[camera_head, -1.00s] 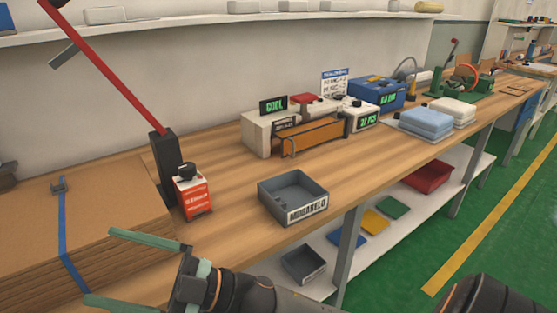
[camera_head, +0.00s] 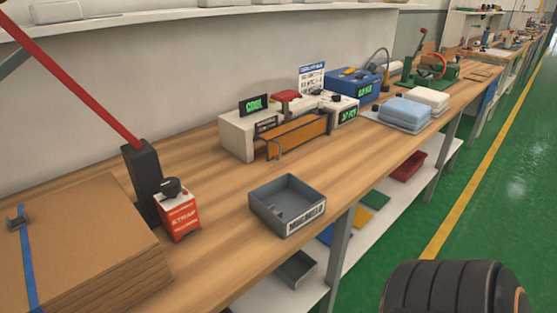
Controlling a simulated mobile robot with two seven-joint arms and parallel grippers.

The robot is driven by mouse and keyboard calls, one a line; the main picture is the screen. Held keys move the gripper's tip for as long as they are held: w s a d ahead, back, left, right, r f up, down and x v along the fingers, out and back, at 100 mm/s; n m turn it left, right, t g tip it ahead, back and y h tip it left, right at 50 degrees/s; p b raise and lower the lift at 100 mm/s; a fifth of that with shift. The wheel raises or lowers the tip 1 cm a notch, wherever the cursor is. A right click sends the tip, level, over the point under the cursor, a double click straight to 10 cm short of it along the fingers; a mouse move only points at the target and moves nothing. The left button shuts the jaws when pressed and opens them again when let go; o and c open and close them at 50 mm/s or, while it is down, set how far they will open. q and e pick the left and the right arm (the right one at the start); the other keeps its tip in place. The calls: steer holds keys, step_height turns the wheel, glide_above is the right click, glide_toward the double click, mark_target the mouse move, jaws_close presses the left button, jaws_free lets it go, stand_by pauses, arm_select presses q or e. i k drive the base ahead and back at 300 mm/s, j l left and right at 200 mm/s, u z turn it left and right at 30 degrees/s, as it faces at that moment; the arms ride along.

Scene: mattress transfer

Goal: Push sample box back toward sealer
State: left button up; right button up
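The likely sample box is an open grey tray (camera_head: 288,205) with a white label on its front. It sits upright on the wooden bench near the front edge and looks empty. The likely sealer (camera_head: 293,135) is the unit with an orange bar, a red top part and a green-lit display, behind the tray against the wall. Bare bench separates the two. Neither of my grippers is in view. Only a dark rounded part of my own arm shows at the bottom right.
A red strapping unit (camera_head: 178,212) and cardboard stack (camera_head: 85,250) stand left of the tray. A blue device (camera_head: 356,86) and folded light-blue stack (camera_head: 404,114) are to the right. Another grey bin (camera_head: 295,268) lies on the lower shelf.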

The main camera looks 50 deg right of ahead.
mark_target(301, 204)
steer(key=i+z, duration=0.1)
steer(key=z, duration=1.65)
steer(key=l, duration=0.25)
steer(key=i+u, duration=0.05)
